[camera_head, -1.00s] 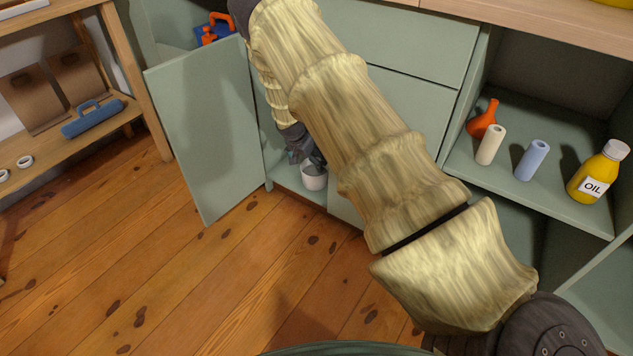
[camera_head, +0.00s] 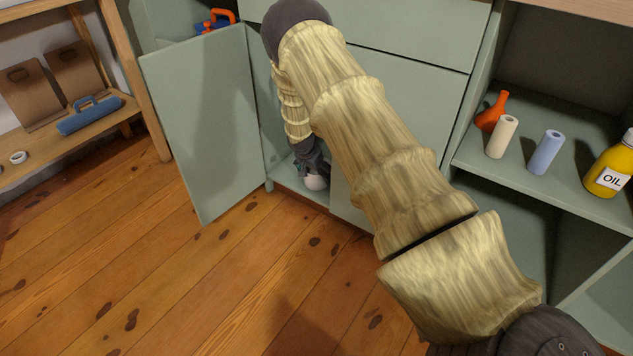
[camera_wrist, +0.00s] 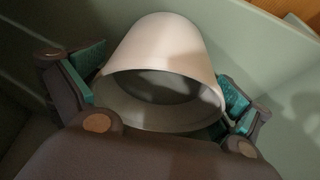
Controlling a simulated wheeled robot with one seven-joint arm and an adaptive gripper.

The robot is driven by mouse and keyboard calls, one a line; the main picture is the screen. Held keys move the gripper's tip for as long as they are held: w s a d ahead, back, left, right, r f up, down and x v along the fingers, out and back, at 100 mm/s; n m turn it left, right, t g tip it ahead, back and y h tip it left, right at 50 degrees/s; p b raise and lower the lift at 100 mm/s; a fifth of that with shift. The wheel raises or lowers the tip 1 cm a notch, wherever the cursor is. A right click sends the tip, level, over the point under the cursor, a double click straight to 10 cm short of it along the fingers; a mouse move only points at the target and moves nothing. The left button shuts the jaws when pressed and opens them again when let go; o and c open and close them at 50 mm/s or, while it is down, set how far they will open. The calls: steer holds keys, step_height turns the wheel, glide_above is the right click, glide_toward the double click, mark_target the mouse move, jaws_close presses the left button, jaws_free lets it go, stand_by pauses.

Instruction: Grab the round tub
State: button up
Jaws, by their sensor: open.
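The round tub (camera_head: 315,182) is white and sits on the floor of the open lower cabinet, mostly hidden behind my gripper in the head view. In the wrist view the tub (camera_wrist: 165,50) fills the middle, with its open rim facing the camera and a dark grey inside. My gripper (camera_head: 312,172) reaches down into the cabinet at the tub. In the wrist view my gripper (camera_wrist: 160,95) is open, with one teal-padded finger on each side of the tub. I cannot tell whether the pads touch its wall.
The cabinet door (camera_head: 205,125) stands open to the left of my gripper. A drawer front and closed panel lie to the right. An open shelf (camera_head: 510,165) at right holds an orange funnel (camera_head: 491,112), two rolls and a yellow oil bottle (camera_head: 611,170). The wooden floor in front is clear.

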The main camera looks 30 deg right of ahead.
steer(key=shift+w+d+f, duration=0.1)
steer(key=shift+f, duration=0.2)
steer(key=c, duration=1.1)
steer(key=shift+r, duration=0.25)
